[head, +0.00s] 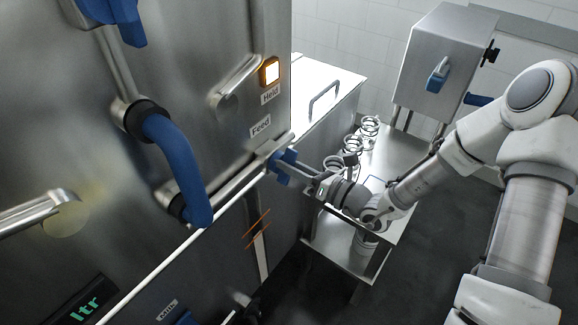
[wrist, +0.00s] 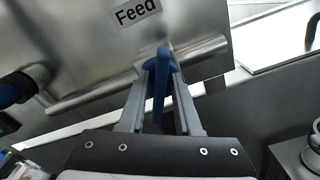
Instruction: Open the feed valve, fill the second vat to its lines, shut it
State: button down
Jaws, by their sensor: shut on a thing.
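The feed valve's blue handle (head: 279,171) is on the steel front below the "Feed" label (head: 260,126). My gripper (head: 288,164) is shut on this handle. In the wrist view the handle (wrist: 159,90) stands between my two fingers (wrist: 160,98), below the "Feed" label (wrist: 137,12). An upright slot with a pale strip (head: 262,254) and slanting orange lines (head: 257,228) is on the steel side below the valve. I cannot tell from these views which vat is the second one, or its level.
A lit amber lamp (head: 269,71) is above a "Held" label (head: 271,94). A big blue bar handle (head: 178,168) is to the left. A green-lit display (head: 84,311) is at lower left. A steel table (head: 395,166) with wire coils stands behind my gripper.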

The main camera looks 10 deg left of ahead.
jog(key=n+b, duration=0.2)
jog(key=n, duration=0.3)
jog(key=shift+s+b, duration=0.15)
jog(key=shift+b, duration=0.25)
jog(key=shift+n, duration=0.3)
jog(key=c, duration=0.9)
grip_release()
jog(key=shift+o, duration=0.2)
jog(key=b+v, duration=0.1)
jog(key=v, duration=1.6)
jog(key=shift+d, duration=0.2)
jog(key=shift+s+r, duration=0.1)
